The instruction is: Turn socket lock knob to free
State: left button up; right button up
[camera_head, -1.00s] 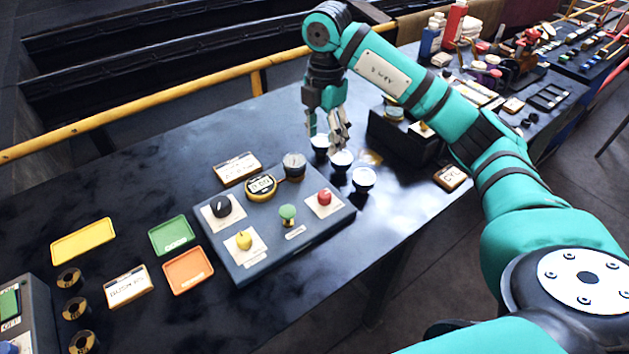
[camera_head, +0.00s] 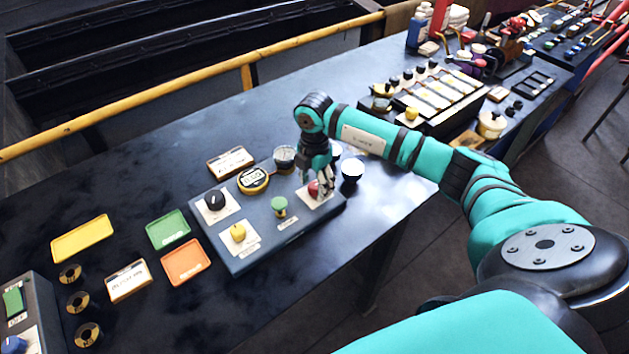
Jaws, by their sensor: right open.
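A grey control panel (camera_head: 262,250) lies on the dark bench. It carries a black knob (camera_head: 215,200), a yellow knob (camera_head: 238,232), a green mushroom-shaped button (camera_head: 279,205) and a red knob (camera_head: 313,189), most on pale label plates. The labels are too small to read, so I cannot tell which one is the socket lock knob. My right gripper (camera_head: 323,188) points down at the red knob, its fingers open and close around or beside it. The fingers partly hide the red knob, and contact cannot be told. My left gripper is out of view.
A round gauge (camera_head: 284,157) and a yellow-rimmed digital meter (camera_head: 253,180) sit at the panel's back edge. Yellow, green (camera_head: 168,229) and orange (camera_head: 186,262) trays lie left of the panel.

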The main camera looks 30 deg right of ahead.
jog(key=shift+f, duration=0.1)
grip_shut()
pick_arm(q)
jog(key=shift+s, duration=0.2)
